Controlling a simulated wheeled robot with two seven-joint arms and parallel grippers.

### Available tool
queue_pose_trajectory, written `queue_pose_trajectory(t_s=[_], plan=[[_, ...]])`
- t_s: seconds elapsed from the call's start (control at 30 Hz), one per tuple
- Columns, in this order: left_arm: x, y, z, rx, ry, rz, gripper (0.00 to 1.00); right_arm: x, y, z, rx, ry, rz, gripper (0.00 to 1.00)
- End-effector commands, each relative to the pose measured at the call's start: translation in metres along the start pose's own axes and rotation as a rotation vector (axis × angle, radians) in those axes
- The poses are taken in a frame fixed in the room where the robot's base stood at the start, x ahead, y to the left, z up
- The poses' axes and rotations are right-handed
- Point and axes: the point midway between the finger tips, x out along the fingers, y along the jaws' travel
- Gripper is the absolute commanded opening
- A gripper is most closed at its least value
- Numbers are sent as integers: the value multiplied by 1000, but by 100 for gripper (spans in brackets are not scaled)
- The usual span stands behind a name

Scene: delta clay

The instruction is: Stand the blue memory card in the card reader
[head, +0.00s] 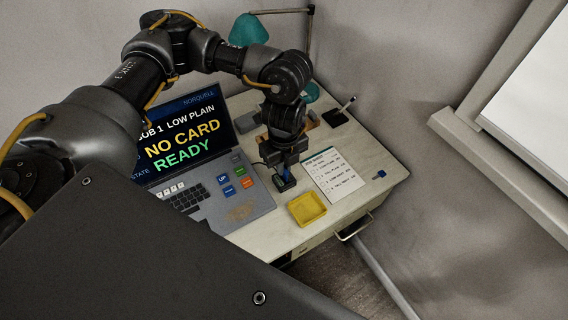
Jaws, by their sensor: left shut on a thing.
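My left gripper (287,164) points down over the desk and is shut on the blue memory card (287,174). Only a small strip of the blue card shows below the fingers; the fingers hide the rest. The card reader (285,185), a small black block, lies on the desk directly under the card. The card's lower end is right at the reader's top; I cannot tell whether it is in the slot or just above it. My right gripper is not in view.
A laptop (240,205) with coloured keys stands left of the reader; its screen (183,136) reads "NO CARD READY". A yellow tray (307,209), a printed sheet (334,174) and a small blue item (379,175) lie to the right. A teal lamp (249,31) stands behind.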

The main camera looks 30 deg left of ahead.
Motion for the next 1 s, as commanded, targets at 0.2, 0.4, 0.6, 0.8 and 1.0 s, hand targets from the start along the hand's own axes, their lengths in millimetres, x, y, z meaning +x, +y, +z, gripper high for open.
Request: queue_pose_trajectory(t_s=[0.2,0.4,0.6,0.8,1.0], plan=[[8,0,0,0,0,0,0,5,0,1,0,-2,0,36],[13,0,0,0,0,0,0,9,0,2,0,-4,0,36],[19,0,0,0,0,0,0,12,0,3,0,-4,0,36],[20,0,0,1,0,0,0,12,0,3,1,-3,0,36],[20,0,0,0,0,0,20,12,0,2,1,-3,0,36]])
